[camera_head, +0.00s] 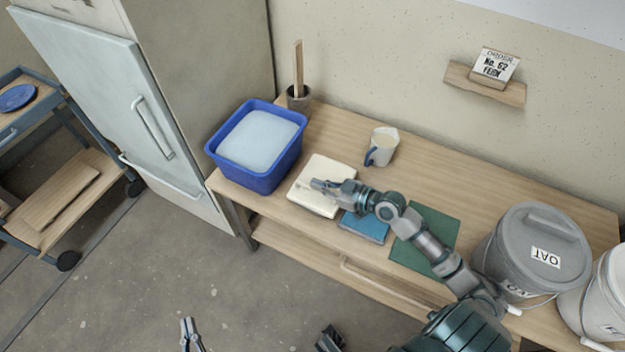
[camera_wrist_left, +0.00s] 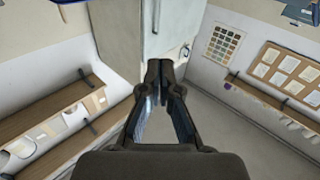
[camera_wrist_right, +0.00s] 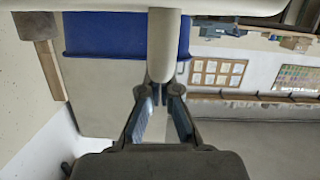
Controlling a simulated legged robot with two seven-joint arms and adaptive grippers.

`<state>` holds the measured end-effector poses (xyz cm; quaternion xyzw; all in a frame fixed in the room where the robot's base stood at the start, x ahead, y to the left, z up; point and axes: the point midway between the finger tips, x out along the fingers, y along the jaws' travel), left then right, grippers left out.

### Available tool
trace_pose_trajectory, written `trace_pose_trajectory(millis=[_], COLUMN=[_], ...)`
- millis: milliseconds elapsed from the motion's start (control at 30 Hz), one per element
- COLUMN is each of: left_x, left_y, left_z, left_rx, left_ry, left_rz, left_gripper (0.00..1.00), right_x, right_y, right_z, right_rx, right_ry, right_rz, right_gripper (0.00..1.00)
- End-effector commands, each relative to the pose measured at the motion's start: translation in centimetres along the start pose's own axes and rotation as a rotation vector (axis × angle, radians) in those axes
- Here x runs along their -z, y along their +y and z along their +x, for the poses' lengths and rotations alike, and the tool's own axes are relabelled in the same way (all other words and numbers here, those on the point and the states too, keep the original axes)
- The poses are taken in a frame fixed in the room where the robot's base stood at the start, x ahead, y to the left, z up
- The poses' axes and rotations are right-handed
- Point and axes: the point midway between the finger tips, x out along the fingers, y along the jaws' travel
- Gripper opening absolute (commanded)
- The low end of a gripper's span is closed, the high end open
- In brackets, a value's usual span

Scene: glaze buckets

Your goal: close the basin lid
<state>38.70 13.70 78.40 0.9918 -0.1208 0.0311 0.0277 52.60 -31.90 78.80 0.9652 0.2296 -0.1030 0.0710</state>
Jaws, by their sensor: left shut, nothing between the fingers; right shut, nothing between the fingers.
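The blue basin (camera_head: 262,178) stands at the left end of the wooden table, with a flat pale surface (camera_head: 258,140) inside its rim; I cannot tell if that is liquid or a cover. A cream square slab (camera_head: 311,200), perhaps the lid, lies flat to its right. My right gripper (camera_head: 318,185) is shut and empty over the slab. In the right wrist view a cream rounded post (camera_wrist_right: 163,45) shows by the right fingertips (camera_wrist_right: 160,90), with the basin (camera_wrist_right: 105,38) behind. My left gripper (camera_head: 187,325) is shut and empty over the floor, away from the table.
A cup (camera_head: 382,146) stands behind the slab, and a pot with a wooden stick (camera_head: 298,70) behind the basin. A blue cloth-like square (camera_head: 364,228) and a green mat (camera_head: 425,240) lie along the front. Grey buckets (camera_head: 535,250) stand at the right end. A fridge (camera_head: 120,100) is left.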

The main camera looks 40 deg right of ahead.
Motion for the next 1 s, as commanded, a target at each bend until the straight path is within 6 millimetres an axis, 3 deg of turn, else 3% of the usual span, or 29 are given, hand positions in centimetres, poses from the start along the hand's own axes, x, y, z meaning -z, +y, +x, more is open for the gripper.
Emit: trace_pose_trajectory(millis=[767,1000], left_x=[1.0,3.1], left_y=[-0.2,-0.1], left_z=[0.0,0.2], left_rx=[-0.003,-0.005], left_ry=[0.074,0.094], left_rz=[-0.008,-0.003], left_gripper=[0.0,0.0], right_x=[-1.1,1.8], right_y=[-0.5,0.1], right_z=[0.4,-0.1], right_rx=[0.003,0.002], right_ry=[-0.011,-0.001], right_rz=[0.002,0.015], right_gripper=[0.0,0.0])
